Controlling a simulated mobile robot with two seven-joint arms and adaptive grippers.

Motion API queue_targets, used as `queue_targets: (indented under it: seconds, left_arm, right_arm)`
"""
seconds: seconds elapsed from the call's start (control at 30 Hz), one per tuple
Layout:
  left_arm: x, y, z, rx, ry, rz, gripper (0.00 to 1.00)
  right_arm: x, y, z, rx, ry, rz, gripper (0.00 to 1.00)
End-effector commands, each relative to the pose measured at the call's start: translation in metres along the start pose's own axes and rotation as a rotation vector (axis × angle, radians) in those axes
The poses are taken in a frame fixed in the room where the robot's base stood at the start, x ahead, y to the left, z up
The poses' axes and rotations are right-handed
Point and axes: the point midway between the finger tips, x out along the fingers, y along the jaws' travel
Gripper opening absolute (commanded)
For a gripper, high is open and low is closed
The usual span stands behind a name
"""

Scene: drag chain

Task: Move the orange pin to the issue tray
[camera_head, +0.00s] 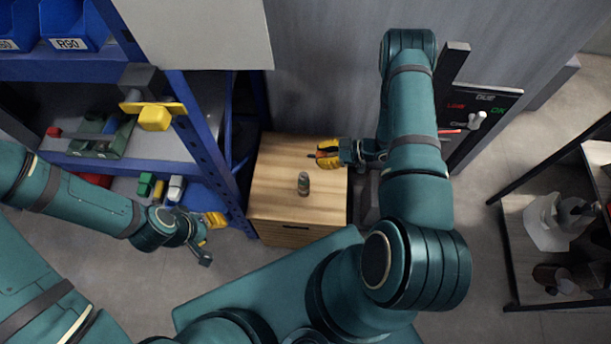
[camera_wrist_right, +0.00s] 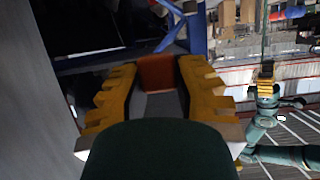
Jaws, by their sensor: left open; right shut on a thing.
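My right gripper (camera_head: 328,154) is above the back right part of the wooden cabinet. Its yellow fingers are shut on the orange pin (camera_head: 320,154), of which only a small part shows there. In the right wrist view the pin (camera_wrist_right: 157,72) is an orange block between the fingertips of the same gripper (camera_wrist_right: 157,85). My left gripper (camera_head: 212,239) is open and empty, low beside the blue shelf, left of the cabinet. I cannot tell which thing is the issue tray.
A small dark can (camera_head: 303,184) stands on the wooden cabinet (camera_head: 272,200). The blue shelf (camera_head: 200,140) at left holds coloured parts and blue bins (camera_head: 75,22). A control panel (camera_head: 480,115) is on the wall at right. A dark rack (camera_head: 520,240) stands far right.

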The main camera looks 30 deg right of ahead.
Motion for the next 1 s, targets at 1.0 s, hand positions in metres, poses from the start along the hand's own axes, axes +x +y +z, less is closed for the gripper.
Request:
queue_targets:
  seconds: [1.0]
  left_arm:
    - [0.044,-0.017,-0.005,0.003,0.022,-0.001,0.47]
  right_arm:
    - [0.066,-0.001,0.159,0.0,0.0,-0.001,0.0]
